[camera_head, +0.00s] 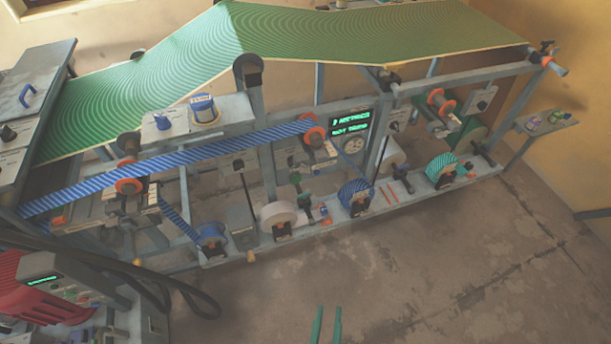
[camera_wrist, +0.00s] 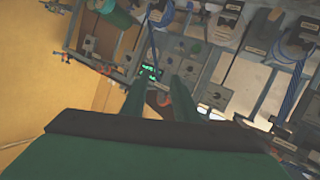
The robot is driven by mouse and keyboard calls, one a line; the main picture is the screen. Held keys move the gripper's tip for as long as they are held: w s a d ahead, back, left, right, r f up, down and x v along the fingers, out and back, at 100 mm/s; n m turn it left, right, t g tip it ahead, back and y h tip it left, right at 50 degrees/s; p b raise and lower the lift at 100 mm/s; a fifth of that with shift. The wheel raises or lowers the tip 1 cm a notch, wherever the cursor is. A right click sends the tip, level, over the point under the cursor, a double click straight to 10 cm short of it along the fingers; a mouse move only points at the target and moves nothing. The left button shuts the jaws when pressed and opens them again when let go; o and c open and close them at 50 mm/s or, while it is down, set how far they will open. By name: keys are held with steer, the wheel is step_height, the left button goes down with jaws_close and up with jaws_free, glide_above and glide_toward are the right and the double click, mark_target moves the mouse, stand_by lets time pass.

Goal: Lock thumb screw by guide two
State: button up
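My gripper (camera_head: 326,326) shows at the bottom edge of the head view as two green fingers, apart, over bare floor and away from the machine. The wrist view shows the gripper (camera_wrist: 158,92) open and empty, with the machine tilted behind it. Orange-flanged guide rollers sit on the frame: a left roller (camera_head: 127,186), a middle roller (camera_head: 316,138) and a right roller (camera_head: 436,97). A blue striped web (camera_head: 215,153) runs between the left and middle ones. I cannot tell which is guide two; labels are too small to read. No thumb screw is clearly recognisable.
A green patterned sheet (camera_head: 370,35) covers the machine's top. Reels, including a white roll (camera_head: 279,213), a blue reel (camera_head: 356,196) and a teal reel (camera_head: 442,170), line the lower rail. Black cables (camera_head: 150,275) and a red machine part (camera_head: 40,300) are at left. The front floor is clear.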

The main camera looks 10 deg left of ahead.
steer(key=w+a+f+n+y, duration=0.1)
steer(key=w+f+n+y, duration=0.15)
steer(key=w, duration=0.65)
steer(key=n+y, duration=0.7)
steer(key=n, duration=0.4)
glide_toward(304, 174)
steer(key=shift+t+h, duration=0.25)
steer(key=shift+t, duration=0.15)
steer(key=x, duration=0.9)
steer(key=shift+s+a+f, duration=0.1)
steer(key=shift+a+f, duration=0.05)
steer(key=shift+f, duration=0.05)
jaws_close()
